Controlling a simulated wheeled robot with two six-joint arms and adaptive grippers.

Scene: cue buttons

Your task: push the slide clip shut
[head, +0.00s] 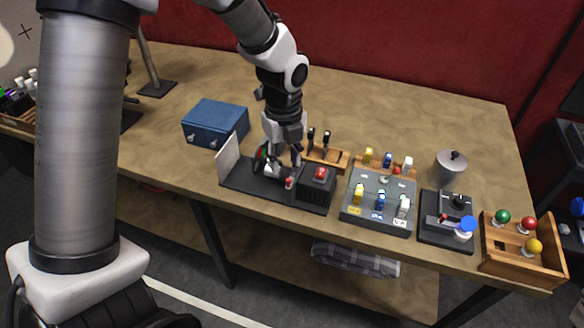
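My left gripper (278,168) points down over a long black base (245,183) near the table's front edge. A small white and red part (289,183) on the base is right by the fingertips; I cannot tell if they touch it. A pale upright plate (229,158) stands at the base's left end. A black block with a red button (320,174) stands at its right end. The slide clip cannot be told for sure; the gripper hides part of the base. Whether the fingers are open or shut is unclear. My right gripper is not in view.
A blue box (216,124) stands behind left. A wooden rack (328,155) is just behind the base. To the right are a grey panel with coloured pieces (378,200), a black lever unit (447,219), a grey canister (451,166) and a wooden ball tray (522,262). The back is clear.

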